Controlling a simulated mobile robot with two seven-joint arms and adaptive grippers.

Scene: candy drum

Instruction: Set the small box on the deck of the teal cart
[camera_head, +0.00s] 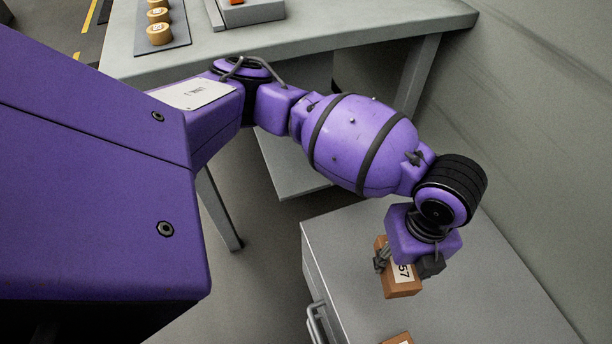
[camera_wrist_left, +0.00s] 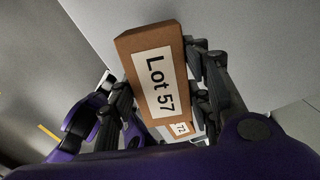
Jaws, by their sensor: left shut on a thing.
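My left gripper (camera_head: 407,264) is shut on a small brown box (camera_head: 401,289) with a white label. No teal cart shows in either view. My right gripper is out of view.
A second brown box (camera_head: 398,339) is cut off by the bottom edge; one labelled "72" (camera_wrist_left: 180,129) shows behind the held box. The grey cabinet (camera_head: 350,255) has a handle. A grey table (camera_head: 330,38) bears three yellow-orange round pieces (camera_head: 159,34). A wall stands right.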

